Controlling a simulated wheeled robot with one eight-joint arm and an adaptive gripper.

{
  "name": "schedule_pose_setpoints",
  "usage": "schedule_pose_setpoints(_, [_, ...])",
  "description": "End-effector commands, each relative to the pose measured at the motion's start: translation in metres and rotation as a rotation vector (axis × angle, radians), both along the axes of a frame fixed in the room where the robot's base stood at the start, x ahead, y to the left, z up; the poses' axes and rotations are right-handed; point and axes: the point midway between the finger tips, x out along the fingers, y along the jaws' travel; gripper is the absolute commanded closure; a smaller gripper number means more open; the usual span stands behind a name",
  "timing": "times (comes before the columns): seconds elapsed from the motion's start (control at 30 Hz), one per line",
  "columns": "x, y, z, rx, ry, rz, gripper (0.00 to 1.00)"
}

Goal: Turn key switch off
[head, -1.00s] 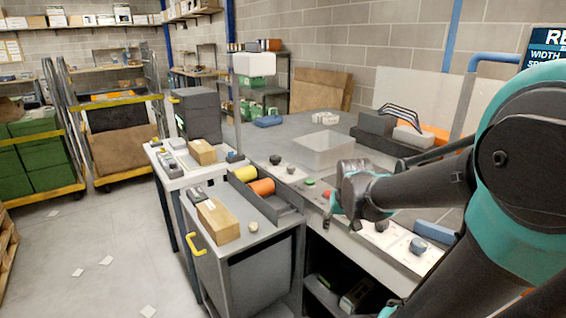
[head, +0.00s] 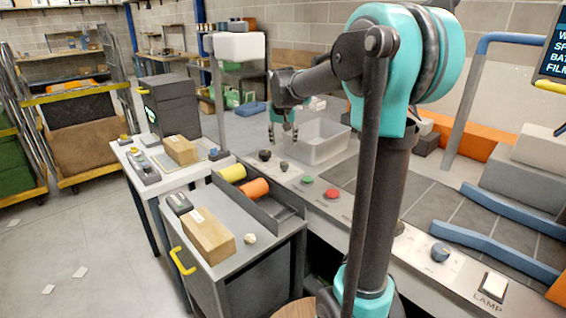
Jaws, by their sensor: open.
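My gripper (head: 284,137) is in the head view, pointing down with its fingers apart and empty. It hangs above the left end of the control panel (head: 405,250), over two small dark knobs. One dark knob (head: 264,155) sits farther left, and the other dark knob (head: 284,166) is almost directly below the fingers in the picture. A gap shows between the fingertips and the knobs. A green button (head: 307,180), a red button (head: 331,193) and a blue knob (head: 440,252) follow to the right. The labels are too small to tell which knob is the key switch.
A clear bin (head: 322,150) stands just behind the knobs. A grey cart (head: 240,262) with a cardboard box (head: 208,237) and yellow and orange rolls stands at front left. A white lamp button (head: 493,287) is at the panel's right end. Floor at left is mostly open.

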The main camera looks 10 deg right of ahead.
Motion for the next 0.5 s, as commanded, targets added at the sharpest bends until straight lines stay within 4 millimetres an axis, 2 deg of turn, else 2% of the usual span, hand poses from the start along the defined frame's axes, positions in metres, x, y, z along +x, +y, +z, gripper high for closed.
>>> schedule_pose_setpoints(0.1, [0.010,-0.002,-0.023,0.000,0.000,-0.001,0.46])
schedule_pose_setpoints(0.5, [0.038,-0.008,-0.094,0.000,0.000,0.000,0.46])
